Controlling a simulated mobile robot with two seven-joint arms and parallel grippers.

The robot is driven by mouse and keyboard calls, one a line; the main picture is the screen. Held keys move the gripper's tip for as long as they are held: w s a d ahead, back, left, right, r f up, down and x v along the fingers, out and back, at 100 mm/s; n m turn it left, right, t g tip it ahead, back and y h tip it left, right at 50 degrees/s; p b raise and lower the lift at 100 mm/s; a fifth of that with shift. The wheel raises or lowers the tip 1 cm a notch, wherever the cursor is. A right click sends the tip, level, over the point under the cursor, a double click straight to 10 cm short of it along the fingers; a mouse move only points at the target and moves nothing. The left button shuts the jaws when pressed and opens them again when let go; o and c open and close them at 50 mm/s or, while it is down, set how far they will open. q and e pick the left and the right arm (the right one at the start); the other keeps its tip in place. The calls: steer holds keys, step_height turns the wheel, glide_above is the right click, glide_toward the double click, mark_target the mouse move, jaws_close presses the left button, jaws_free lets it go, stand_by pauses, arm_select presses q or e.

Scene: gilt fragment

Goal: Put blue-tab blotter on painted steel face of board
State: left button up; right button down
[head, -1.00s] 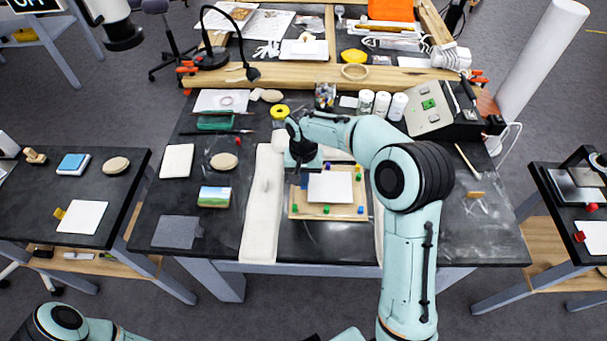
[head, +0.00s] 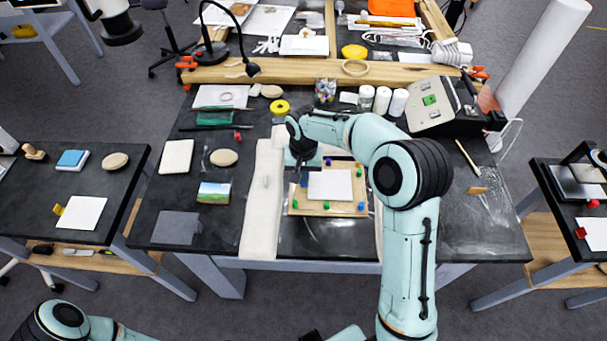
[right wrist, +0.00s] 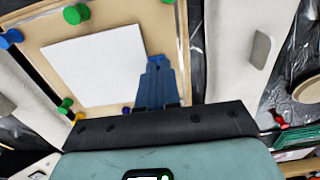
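The board (head: 297,209) lies on the middle of the work table, its tan face up with several coloured magnets or pins around it. A white sheet (head: 330,186), seemingly the blotter, lies over the board's middle; it also shows in the right wrist view (right wrist: 95,65). My right gripper (head: 303,170) is low at the board's upper left corner. My left gripper is out of view.
A long pale padded strip (head: 262,200) lies left of the board. A sheet with a yellow tab (head: 82,215) is on the left table, and one with a red tab (head: 592,233) is on the right table. White jars (head: 382,100) and a grey device (head: 432,104) stand behind.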

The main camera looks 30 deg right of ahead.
steer(key=shift+f, duration=0.1)
steer(key=c, duration=1.3)
jaws_free()
steer(key=shift+o, duration=0.2)
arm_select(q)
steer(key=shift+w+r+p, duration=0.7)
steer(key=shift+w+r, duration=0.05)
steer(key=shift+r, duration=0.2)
arm_select(e)
step_height(320, 180, up, 13)
steer(key=shift+r, duration=0.2)
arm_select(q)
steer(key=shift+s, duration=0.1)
